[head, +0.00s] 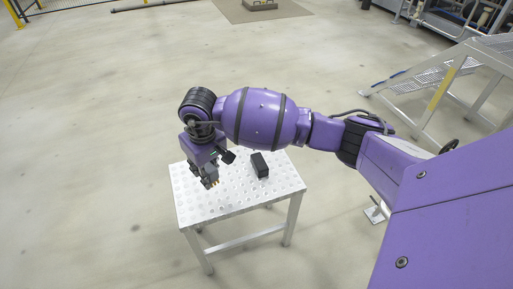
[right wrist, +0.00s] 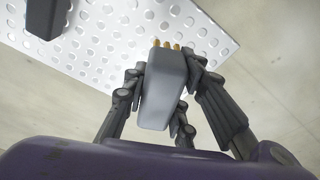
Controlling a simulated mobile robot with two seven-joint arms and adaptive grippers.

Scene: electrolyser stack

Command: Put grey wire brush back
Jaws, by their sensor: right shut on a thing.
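The grey wire brush (right wrist: 168,82) is a grey tapered block with brass-coloured tips at its far end. It sits between the dark fingers of my right gripper (right wrist: 166,84), which is shut on it. Whether the brush touches the tabletop cannot be told. My left gripper is not in view.
A dark block (head: 259,166) stands on the table's right part, also in the right wrist view (right wrist: 47,18). The tabletop's front is bare. Metal steps (head: 440,90) stand at the right, with open floor around the table.

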